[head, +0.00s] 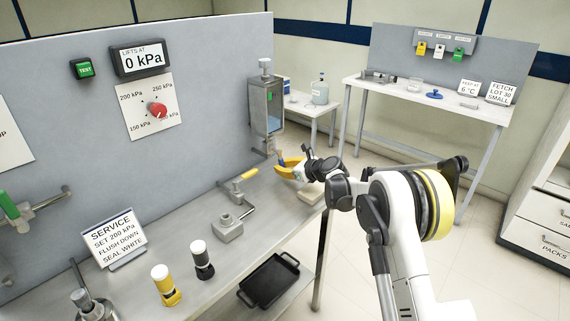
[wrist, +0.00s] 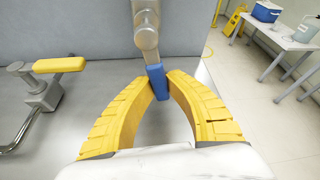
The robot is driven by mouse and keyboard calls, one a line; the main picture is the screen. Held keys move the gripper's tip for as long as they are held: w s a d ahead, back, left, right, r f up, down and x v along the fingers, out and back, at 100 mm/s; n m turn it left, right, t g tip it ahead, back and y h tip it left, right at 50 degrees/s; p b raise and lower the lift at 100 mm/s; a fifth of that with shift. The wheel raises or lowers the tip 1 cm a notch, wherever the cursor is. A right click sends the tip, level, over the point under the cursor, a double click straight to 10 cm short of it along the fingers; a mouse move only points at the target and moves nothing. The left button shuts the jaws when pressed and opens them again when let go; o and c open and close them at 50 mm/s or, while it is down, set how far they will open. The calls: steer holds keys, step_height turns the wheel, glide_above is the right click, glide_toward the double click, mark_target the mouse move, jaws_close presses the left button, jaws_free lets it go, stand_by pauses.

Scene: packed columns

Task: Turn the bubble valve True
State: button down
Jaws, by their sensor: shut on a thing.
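A valve with a short blue handle (wrist: 157,84) hangs from a metal pipe fitting (wrist: 146,30) in front of the grey panel. In the head view the blue handle (head: 281,156) shows just below the tall grey column box (head: 267,100); I take it to be the bubble valve. My gripper (head: 283,166) has yellow curved fingers, and in the wrist view its fingertips (wrist: 158,84) close on both sides of the blue handle. The handle points downward, slightly tilted. The column box has a window with bluish contents and a small green mark.
A yellow-handled valve (head: 241,177) stands on the bench to the left of my gripper. A red pressure knob (head: 158,110), a 0 kPa display (head: 141,58) and a service sign (head: 113,236) are further left.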

steer(key=shift+s+a+m+g+y, duration=0.3)
steer(key=shift+s+a+m+g, duration=0.15)
steer(key=shift+m, duration=0.25)
steer(key=shift+s, duration=0.1)
steer(key=c, duration=1.3)
jaws_free()
steer(key=shift+a, duration=0.1)
steer(key=shift+c, duration=0.2)
steer(key=v, duration=1.2)
